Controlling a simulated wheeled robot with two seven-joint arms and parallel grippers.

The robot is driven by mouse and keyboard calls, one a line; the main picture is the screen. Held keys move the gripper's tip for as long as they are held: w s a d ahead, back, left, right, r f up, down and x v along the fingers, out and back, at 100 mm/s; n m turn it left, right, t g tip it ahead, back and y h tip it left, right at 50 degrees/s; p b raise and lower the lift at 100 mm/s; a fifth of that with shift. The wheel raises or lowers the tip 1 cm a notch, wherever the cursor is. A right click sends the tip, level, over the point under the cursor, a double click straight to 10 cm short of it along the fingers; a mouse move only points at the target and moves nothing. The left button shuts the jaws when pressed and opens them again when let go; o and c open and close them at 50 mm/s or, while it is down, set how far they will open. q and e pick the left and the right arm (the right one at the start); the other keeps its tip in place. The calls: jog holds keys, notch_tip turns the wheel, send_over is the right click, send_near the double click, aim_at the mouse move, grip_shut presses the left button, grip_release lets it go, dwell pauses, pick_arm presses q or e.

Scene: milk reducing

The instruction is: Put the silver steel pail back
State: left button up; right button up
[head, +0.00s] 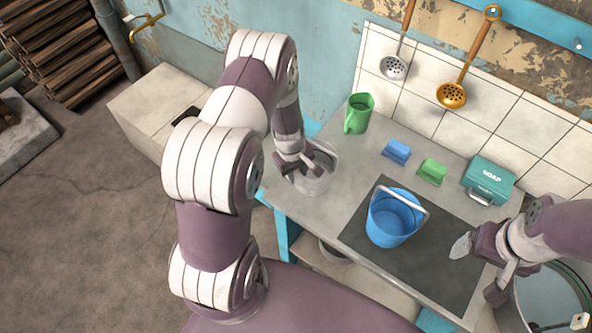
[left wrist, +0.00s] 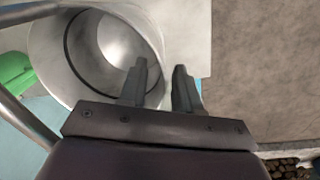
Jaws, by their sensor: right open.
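The silver steel pail (head: 318,184) is upright at the left end of the counter, its mouth facing up; whether its base rests there is hard to tell. My left gripper (head: 296,165) is at the pail's near left rim. In the left wrist view the pail (left wrist: 70,65) shows its round inside, and the left gripper's fingers (left wrist: 161,75) stand on either side of its wall. A gap shows between the fingers, and whether they press on the wall is unclear. My right gripper (head: 478,268) is open and empty over the counter's right part.
A blue bucket (head: 388,222) stands on the dark mat (head: 448,262). Ladles (head: 452,94) hang on the tiles. A pale block (head: 140,112) stands left of the counter.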

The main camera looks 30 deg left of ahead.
pick_arm(q)
notch_tip(320, 180, up, 12)
jog(key=s+b, duration=0.1)
jog(key=s+d+r+m, duration=0.7)
jog(key=s+m, duration=0.3)
jog(key=m, duration=0.2)
jog(key=shift+s+r+y, duration=0.25)
jog(key=shift+s+y, duration=0.05)
jog(key=shift+s+d, duration=0.1)
jog(key=shift+s, duration=0.1)
jog(key=shift+w, duration=0.1)
